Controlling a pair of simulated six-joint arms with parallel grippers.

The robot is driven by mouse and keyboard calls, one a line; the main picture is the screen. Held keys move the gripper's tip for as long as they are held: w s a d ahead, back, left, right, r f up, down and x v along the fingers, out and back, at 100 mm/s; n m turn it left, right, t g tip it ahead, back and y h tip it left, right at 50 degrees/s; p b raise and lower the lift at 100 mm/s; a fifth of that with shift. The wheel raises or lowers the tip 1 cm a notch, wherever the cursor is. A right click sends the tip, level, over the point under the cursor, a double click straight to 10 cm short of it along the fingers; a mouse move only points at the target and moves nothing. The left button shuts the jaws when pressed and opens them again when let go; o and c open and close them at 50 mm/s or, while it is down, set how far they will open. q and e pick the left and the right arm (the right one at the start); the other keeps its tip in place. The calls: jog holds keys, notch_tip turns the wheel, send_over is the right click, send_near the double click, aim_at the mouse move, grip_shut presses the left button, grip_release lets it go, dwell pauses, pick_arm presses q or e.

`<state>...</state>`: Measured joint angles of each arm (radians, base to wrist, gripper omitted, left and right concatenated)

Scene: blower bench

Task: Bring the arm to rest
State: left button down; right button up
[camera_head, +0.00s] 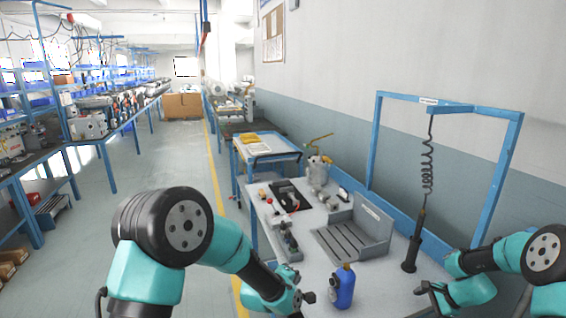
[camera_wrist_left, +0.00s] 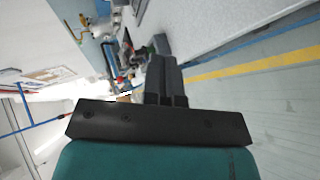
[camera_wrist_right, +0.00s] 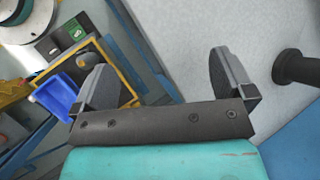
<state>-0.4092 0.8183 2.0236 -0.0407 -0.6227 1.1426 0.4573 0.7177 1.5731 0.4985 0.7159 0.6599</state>
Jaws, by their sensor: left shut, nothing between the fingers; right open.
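My left arm (camera_head: 240,255) comes in from the left, bent, with its gripper (camera_head: 308,297) low over the front edge of the bench, left of a blue bottle. In the left wrist view the gripper's fingers (camera_wrist_left: 166,78) are together with nothing between them. My right arm (camera_head: 500,270) comes in from the lower right. Its gripper (camera_head: 420,289) is over the bench's right part, below the hanging black tool and apart from it. In the right wrist view the gripper's fingers (camera_wrist_right: 163,82) stand wide apart and empty.
The black tool (camera_head: 413,250) hangs on a coiled cord from a blue frame (camera_head: 445,106). The blue bottle (camera_head: 343,288) stands between my grippers. A grey slotted fixture (camera_head: 357,238) and small devices (camera_head: 289,197) sit farther back. The floor aisle (camera_head: 180,160) at left is clear.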

jog(key=s+d+f+n+h, duration=0.2)
jog(key=s+n+h, duration=0.15)
jog(key=s, duration=0.35)
pick_arm(q)
jog(key=s+a+f+m+g+y, duration=0.2)
jog(key=s+a+f+m+g, duration=0.1)
jog(key=s+a+f, duration=0.5)
jog(key=s+a+f+m+g+y, duration=0.1)
jog(key=s+a+f+m+g, duration=0.2)
jog(key=s+a+f, duration=0.5)
jog(key=s+a+f+m+g, duration=0.1)
jog(key=s+a+f, duration=0.2)
jog(key=s+a, duration=0.2)
jog(key=s+a+f+m+g, duration=0.1)
jog(key=s+a+f, duration=0.3)
jog(key=s, duration=0.4)
jog(key=shift+s+a+f+g, duration=0.3)
jog(key=shift+s+a+g, duration=0.1)
jog(key=shift+g, duration=0.3)
pick_arm(e)
jog(key=s+a+f+n+g, duration=0.1)
jog(key=s+a+f+n, duration=0.3)
jog(key=s+a, duration=0.2)
jog(key=s+a+f+n+g, duration=0.1)
jog(key=s+a+f+n, duration=0.3)
jog(key=a, duration=0.7)
jog(key=s+a+f+n+g+y, duration=0.1)
jog(key=s+a+f+n, duration=0.3)
jog(key=s+a, duration=0.4)
jog(key=shift+a, duration=0.15)
